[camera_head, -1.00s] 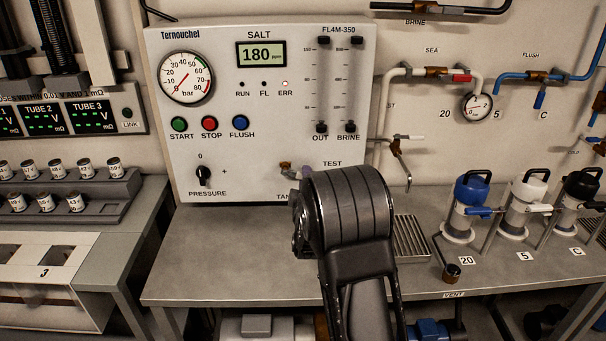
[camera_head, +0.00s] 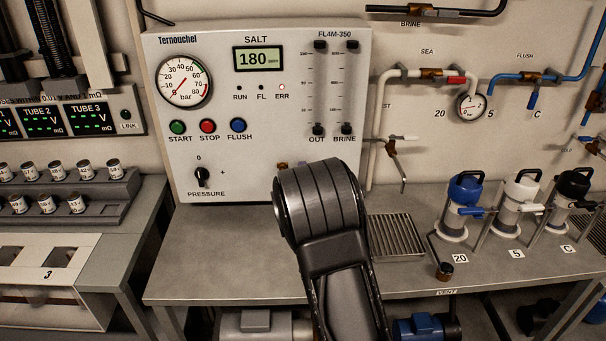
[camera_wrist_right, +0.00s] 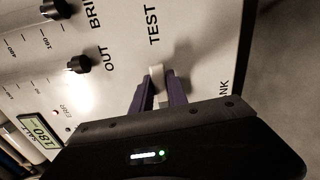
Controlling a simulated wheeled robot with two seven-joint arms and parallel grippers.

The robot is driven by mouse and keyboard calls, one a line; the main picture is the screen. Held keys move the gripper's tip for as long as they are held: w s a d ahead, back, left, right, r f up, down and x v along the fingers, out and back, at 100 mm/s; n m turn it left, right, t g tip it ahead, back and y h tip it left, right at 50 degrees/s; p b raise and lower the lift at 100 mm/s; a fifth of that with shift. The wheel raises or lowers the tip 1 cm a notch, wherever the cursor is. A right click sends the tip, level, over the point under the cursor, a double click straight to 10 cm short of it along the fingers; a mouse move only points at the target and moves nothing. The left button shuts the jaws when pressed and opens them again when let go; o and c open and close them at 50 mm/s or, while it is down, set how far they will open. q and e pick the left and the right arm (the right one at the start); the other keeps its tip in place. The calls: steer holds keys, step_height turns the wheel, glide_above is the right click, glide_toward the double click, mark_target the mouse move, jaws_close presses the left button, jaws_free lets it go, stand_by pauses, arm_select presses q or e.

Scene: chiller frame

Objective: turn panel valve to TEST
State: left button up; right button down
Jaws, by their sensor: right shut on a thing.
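The panel valve (camera_head: 283,165) is on the lower right of the white control panel (camera_head: 262,112). In the head view only a small brass part shows above my right arm, which hides the rest and the right gripper. In the right wrist view my right gripper (camera_wrist_right: 162,84) has its two purple fingers closed around the valve's pale handle (camera_wrist_right: 157,68). The TEST label (camera_wrist_right: 153,25) is above the fingers in that view, and the end of the TANK label (camera_wrist_right: 224,88) is to their right. The handle's exact angle is hard to tell. My left gripper is not in view.
The pressure knob (camera_head: 202,177) is left of the valve on the panel. The grey bench (camera_head: 215,245) below has clear surface left of my arm. A drain grate (camera_head: 397,237) and several capped bottles (camera_head: 466,205) stand to the right.

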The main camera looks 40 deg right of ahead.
steer(key=c, duration=1.5)
jaws_free()
steer(key=shift+r, duration=0.35)
steer(key=shift+o, duration=0.9)
steer(key=shift+f, duration=0.1)
steer(key=v, duration=0.7)
steer(key=shift+s+a, duration=0.25)
steer(key=shift+s, duration=0.05)
